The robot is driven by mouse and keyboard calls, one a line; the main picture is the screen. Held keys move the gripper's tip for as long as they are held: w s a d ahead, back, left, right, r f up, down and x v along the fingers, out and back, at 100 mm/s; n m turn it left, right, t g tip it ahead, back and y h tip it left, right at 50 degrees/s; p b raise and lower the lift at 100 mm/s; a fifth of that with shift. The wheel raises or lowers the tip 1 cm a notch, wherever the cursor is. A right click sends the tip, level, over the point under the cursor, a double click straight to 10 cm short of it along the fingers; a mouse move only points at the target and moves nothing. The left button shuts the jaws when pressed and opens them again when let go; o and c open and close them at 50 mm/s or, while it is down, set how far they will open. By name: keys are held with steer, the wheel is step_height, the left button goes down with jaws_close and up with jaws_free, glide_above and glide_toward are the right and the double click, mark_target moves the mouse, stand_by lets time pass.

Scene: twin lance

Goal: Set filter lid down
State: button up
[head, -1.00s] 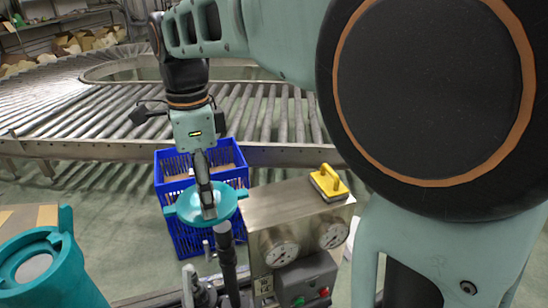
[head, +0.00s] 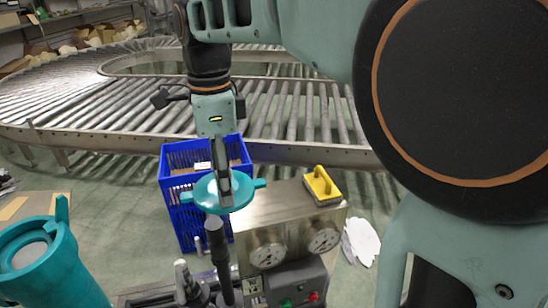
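The teal filter lid (head: 205,196), a round disc with side lugs, is in the middle of the head view. My gripper (head: 224,196) points down over its centre and seems shut on it; the fingers are seen edge-on and the grip point is hidden. The lid looks roughly level. In the picture it overlaps the blue crate's right side and the steel box's left edge; I cannot tell its height above them. The teal filter housing (head: 62,272) stands open at the lower left, apart from the lid.
The blue crate (head: 185,220) holds cardboard. The steel box (head: 290,212) has gauges in front and a yellow-handled tool (head: 321,186) on its top right; its top is bare left of that. A black upright handle (head: 217,245) stands before the lid. A roller conveyor (head: 290,115) runs behind.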

steer(key=w+d+f, duration=0.2)
steer(key=w+f, duration=0.1)
steer(key=w+d+f+p, duration=0.1)
steer(key=w+d+f, duration=0.1)
steer(key=w+d, duration=0.1)
steer(key=w+d+f, duration=0.2)
steer(key=w+f, duration=0.1)
steer(key=w, duration=0.1)
steer(key=shift+w+d+f, duration=0.2)
steer(key=shift+d+f, duration=0.15)
steer(key=shift+w+d+f, duration=0.2)
steer(key=shift+f, duration=0.15)
steer(key=shift+w+d+f, duration=0.1)
steer(key=shift+w+f, duration=0.05)
steer(key=shift+f, duration=1.6)
steer(key=shift+f, duration=0.15)
steer(key=o, duration=1.5)
steer(key=shift+c, duration=0.2)
